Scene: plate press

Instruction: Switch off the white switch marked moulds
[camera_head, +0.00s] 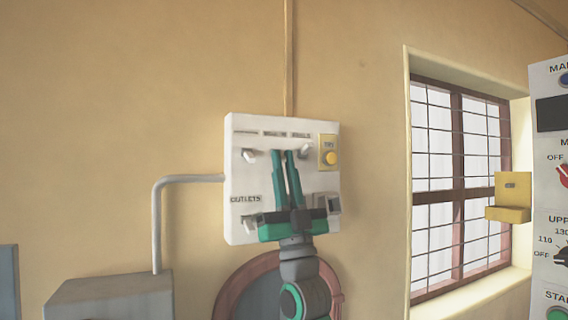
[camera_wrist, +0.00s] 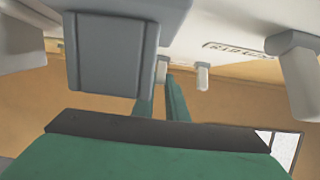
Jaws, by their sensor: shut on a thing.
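A white panel (camera_head: 236,180) on the wall carries small switches in an upper row under labels too small to read surely. One white switch (camera_head: 250,155) is at the upper left and another (camera_head: 305,152) at the upper right. My gripper (camera_head: 283,153) reaches up the panel from below, its green fingers standing between these two. In the wrist view the fingers close around a small white switch (camera_wrist: 162,70), which they mostly hide in the head view. I cannot read which label belongs to it. A second switch shows beside it in the wrist view (camera_wrist: 202,75).
A grey box (camera_head: 326,203) and a switch by the OUTLETS label (camera_head: 246,199) stick out lower down, close to my gripper. A grey pipe (camera_head: 156,225) runs left. A barred window (camera_head: 460,180) is right.

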